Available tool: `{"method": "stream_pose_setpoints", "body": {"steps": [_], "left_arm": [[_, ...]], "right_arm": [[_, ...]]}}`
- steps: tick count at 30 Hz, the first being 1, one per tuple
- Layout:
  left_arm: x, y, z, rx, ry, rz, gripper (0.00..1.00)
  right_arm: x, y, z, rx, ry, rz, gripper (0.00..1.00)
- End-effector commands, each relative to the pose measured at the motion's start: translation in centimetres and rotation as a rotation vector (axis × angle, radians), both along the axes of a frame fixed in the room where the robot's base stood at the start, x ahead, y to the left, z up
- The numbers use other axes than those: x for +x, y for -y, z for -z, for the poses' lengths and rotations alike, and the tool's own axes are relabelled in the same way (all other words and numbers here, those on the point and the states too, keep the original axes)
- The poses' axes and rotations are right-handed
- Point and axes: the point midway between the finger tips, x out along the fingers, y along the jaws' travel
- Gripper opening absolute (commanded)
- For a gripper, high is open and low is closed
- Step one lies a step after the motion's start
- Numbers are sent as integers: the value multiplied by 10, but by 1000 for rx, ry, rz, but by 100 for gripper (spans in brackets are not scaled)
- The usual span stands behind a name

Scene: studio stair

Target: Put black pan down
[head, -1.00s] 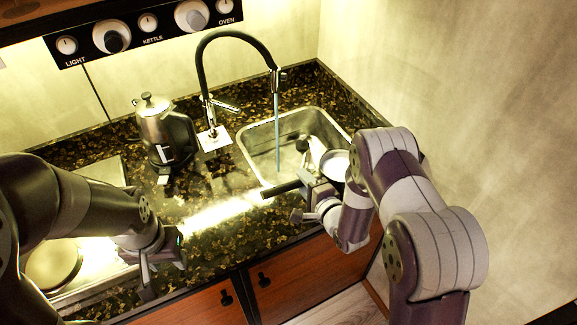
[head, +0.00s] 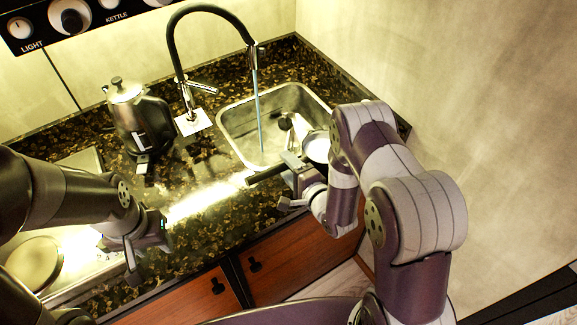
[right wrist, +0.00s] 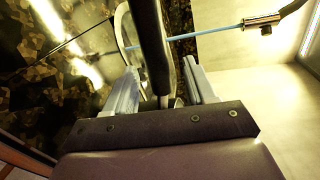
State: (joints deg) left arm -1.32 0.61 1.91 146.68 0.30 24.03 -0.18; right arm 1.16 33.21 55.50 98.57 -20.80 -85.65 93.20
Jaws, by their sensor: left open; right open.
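The black pan's handle (head: 266,174) juts left over the front edge of the sink (head: 222,118). Its pale round body (head: 317,148) shows partly behind my right arm, at the sink's right front. My right gripper (head: 290,182) is at the handle. In the right wrist view the dark handle (right wrist: 150,40) runs between the two spread fingers of the right gripper (right wrist: 160,88), with a gap visible on its right side. Whether the pan rests on the sink rim is hidden. My left gripper (head: 148,246) is open and empty above the counter's front left.
Water runs from the black faucet (head: 207,12) into the sink, where another dark-and-pale item (head: 287,128) lies. A metal kettle (head: 138,115) stands left of the faucet. A hob with a round plate (head: 35,262) is at left. Counter between kettle and sink is clear.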

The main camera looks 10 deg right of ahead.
Motion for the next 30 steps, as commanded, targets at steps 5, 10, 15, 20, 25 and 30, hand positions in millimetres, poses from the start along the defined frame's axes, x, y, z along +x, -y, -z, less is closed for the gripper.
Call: {"method": "stream_pose_setpoints", "body": {"steps": [5,10,15,20,25,30], "left_arm": [[0,0,5,0,0,0,43],[0,0,10,0,0,0,43],[0,0,13,0,0,0,43],[0,0,13,0,0,0,43],[0,0,13,0,0,0,43],[0,0,13,0,0,0,43]], "right_arm": [[-29,12,-5,1,-1,4,55],[-70,28,-13,0,-2,5,55],[-99,37,-20,0,0,4,55],[-96,42,-19,-148,-34,-30,55],[-76,65,-20,-803,-260,-222,55],[-124,77,-56,-1230,-548,-593,55]]}}
